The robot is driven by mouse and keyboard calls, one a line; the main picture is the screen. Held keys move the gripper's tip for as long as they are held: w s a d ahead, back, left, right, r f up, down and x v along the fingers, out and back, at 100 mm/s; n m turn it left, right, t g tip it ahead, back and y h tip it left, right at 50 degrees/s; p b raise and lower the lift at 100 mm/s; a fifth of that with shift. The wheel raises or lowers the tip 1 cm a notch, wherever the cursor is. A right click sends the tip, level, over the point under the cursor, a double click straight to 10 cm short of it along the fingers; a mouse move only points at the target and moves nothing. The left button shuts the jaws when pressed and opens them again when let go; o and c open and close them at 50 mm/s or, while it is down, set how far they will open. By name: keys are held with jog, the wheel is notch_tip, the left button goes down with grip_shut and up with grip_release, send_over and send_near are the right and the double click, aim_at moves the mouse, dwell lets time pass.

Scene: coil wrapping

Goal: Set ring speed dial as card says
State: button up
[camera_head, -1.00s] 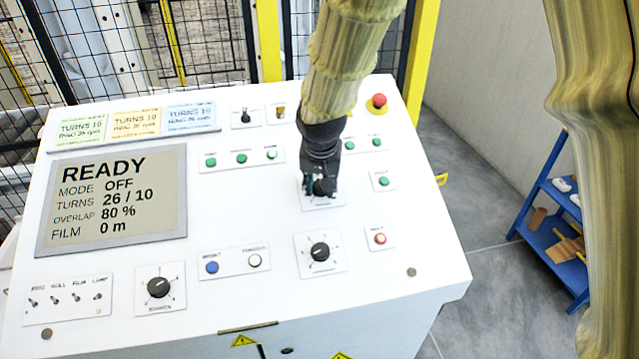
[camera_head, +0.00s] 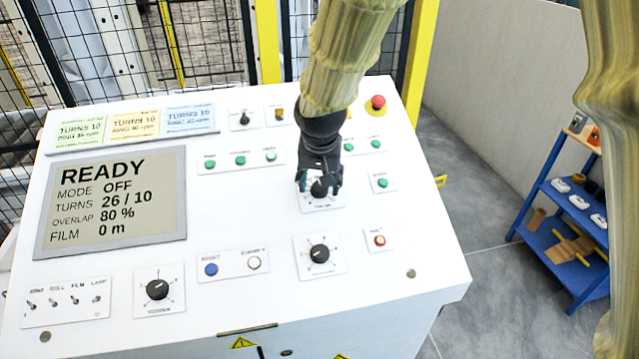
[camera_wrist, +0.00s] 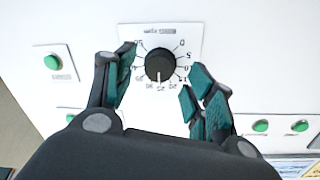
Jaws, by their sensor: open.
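The ring speed dial is a black round knob (camera_wrist: 158,65) on a white plate marked "rpm", upside down in the wrist view. Its white pointer line points down in that view, near the 25 mark. My gripper (camera_head: 319,183) is over this dial in the head view. Its teal-padded fingers are open, one on each side of the knob, with visible gaps. Three cards, green (camera_head: 80,131), yellow (camera_head: 134,124) and blue (camera_head: 190,119), stand along the panel's top left. Each shows turns and a ring rpm line, too small to read surely.
The screen (camera_head: 112,203) reads READY, mode OFF. Two other black dials (camera_head: 157,290) (camera_head: 319,253) are along the lower panel. Green buttons (camera_head: 240,160) flank my gripper. A red emergency stop (camera_head: 377,103) is at the upper right. A blue shelf (camera_head: 572,225) stands right.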

jog(key=v, duration=1)
